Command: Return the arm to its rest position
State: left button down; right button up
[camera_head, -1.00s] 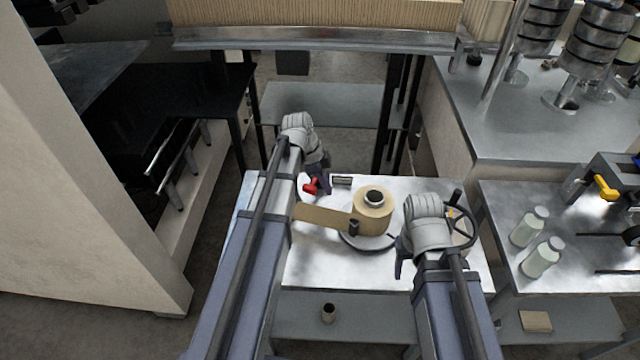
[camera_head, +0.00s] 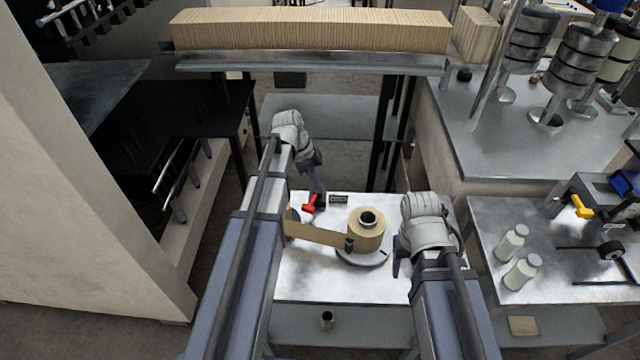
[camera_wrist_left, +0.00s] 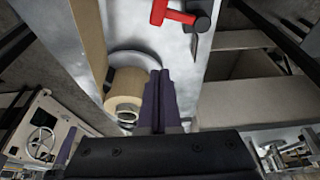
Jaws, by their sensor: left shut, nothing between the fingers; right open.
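My left gripper (camera_head: 318,185) hangs over the far left part of the steel table (camera_head: 310,284), near a red-handled tool (camera_head: 311,203). In the left wrist view its purple fingers (camera_wrist_left: 159,104) are together with nothing between them. My right gripper (camera_head: 397,258) is at the right side of the table, partly hidden by its own wrist; it is open. A kraft paper roll (camera_head: 366,232) stands on a round base between the arms, with a strip of paper (camera_head: 318,234) unwound to the left. The roll also shows in the left wrist view (camera_wrist_left: 125,88), left of the fingers.
A side table (camera_head: 556,266) at the right holds two pale bottles (camera_head: 511,243) and a yellow-handled device (camera_head: 581,206). A small tube (camera_head: 327,320) stands on the lower shelf. A long stack of brown board (camera_head: 310,32) lies across the back. A pale wall (camera_head: 90,190) is at the left.

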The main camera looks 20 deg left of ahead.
dwell(0.3)
pick_arm(q)
jog(key=s+d+f+n+y+b, duration=0.1)
jog(key=s+d+n+y, duration=0.1)
jog(key=s+d+n, duration=0.3)
jog(key=s+d+f+n+g+y+b, duration=0.1)
jog(key=s+d+f+n+y, duration=0.1)
jog(key=s+d+n, duration=0.4)
jog(key=s+d+y, duration=0.1)
jog(key=s+d, duration=0.4)
jog(key=s, duration=0.2)
jog(key=shift+d+f, duration=0.15)
jog(key=shift+d, duration=0.2)
jog(key=shift+s, duration=0.1)
